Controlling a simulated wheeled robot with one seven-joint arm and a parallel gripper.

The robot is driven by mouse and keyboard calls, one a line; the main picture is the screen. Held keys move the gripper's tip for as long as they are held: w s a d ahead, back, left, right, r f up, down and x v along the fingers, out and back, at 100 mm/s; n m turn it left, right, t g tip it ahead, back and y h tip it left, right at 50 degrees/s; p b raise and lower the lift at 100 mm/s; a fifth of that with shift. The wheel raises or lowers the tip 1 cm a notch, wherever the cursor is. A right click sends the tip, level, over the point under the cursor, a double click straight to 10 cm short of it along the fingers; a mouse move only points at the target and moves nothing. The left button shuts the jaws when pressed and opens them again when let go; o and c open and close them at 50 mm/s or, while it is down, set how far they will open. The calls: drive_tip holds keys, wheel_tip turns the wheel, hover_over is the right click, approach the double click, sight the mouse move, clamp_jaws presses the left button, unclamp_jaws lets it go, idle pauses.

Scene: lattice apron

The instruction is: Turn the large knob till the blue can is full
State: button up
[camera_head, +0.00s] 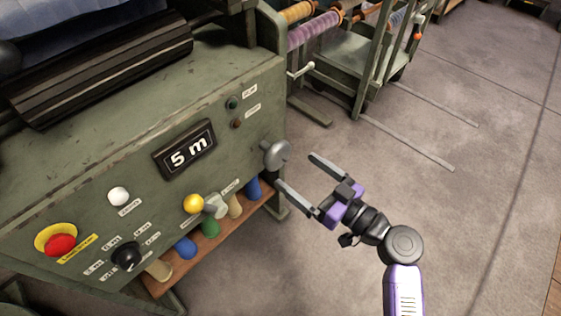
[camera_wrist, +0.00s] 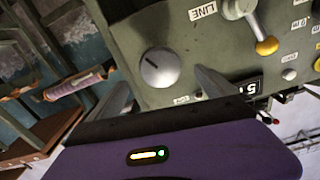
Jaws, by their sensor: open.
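The large grey round knob (camera_head: 276,154) sits on the right end of the green machine's front panel. In the wrist view the knob (camera_wrist: 160,67) faces me with a dark pointer line, between and just beyond my fingertips. My gripper (camera_head: 296,168) is open and empty, its two fingers spread and apart from the knob. It also shows in the wrist view (camera_wrist: 164,84). I see no thing that is clearly a blue can; blue cylinders (camera_head: 253,187) and (camera_head: 186,246) stand among other coloured ones below the panel.
The panel holds a display (camera_head: 188,150) reading "5 m", a yellow-tipped lever (camera_head: 194,204), a black dial (camera_head: 127,256), a white button (camera_head: 118,196) and a red stop button (camera_head: 61,245). A wheeled rack (camera_head: 352,62) stands behind.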

sight(281, 159)
drive_tip(key=shift+b+x, duration=0.35)
drive_tip(key=shift+x, duration=3.25)
drive_tip(key=c, duration=1.4)
